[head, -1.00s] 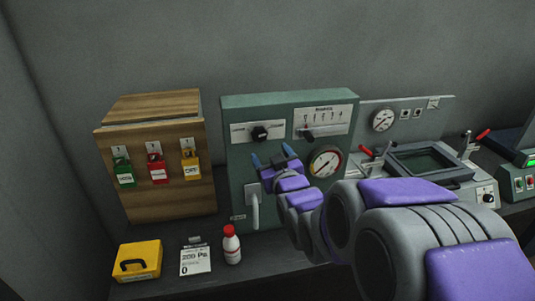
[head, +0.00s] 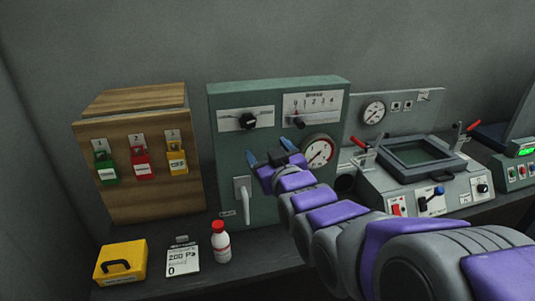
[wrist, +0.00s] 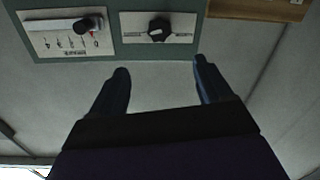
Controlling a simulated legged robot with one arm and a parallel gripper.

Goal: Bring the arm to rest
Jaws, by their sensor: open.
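My gripper (head: 267,157) is open in front of the green panel box (head: 228,160), with nothing between its fingers. Its purple and grey arm reaches in from the lower right. In the wrist view the two dark blue fingers (wrist: 162,85) are spread apart against the grey wall. The black rotary knob (wrist: 158,29) and the scale with a black slider (wrist: 86,25) show beyond the fingertips there. I cannot tell whether the fingers touch the panel.
A wooden box (head: 140,190) with green, red and yellow tags stands left. A grey machine with a screen (head: 425,157) and red-tipped levers stands right.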

